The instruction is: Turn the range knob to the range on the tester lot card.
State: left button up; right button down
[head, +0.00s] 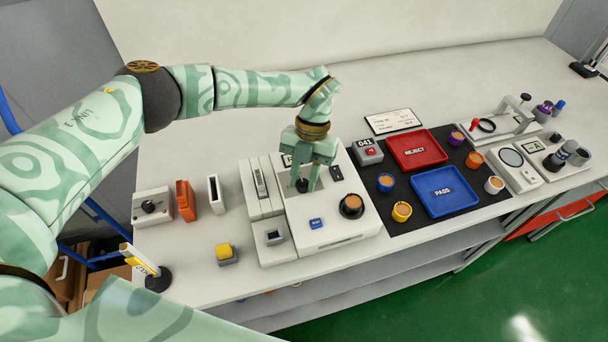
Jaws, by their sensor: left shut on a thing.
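The tester (345,232) is a white box on the bench, with a small display (287,160) mostly behind my gripper. My left gripper (303,185) points down over the tester's top and is shut on a small dark knob (302,186), taken to be the range knob. The fingers hide most of the knob, so its pointer and marks cannot be read. A white card (393,121) with printed lines lies behind the tester, to the right. It seems to be the lot card; its print is too small to read. My right gripper is not in view.
A blue button (316,223) and a round black socket with an orange-topped part (351,205) are on the tester. A red reject tray (417,165) and blue pass tray (472,197) lie to the right among several cups. A yellow button box (226,254) stands at left front.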

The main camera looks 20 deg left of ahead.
pick_arm(q)
jog(key=o, duration=1)
jog(key=shift+r, duration=0.1)
jog(key=v, duration=1.6)
jog(key=shift+a+r, duration=0.1)
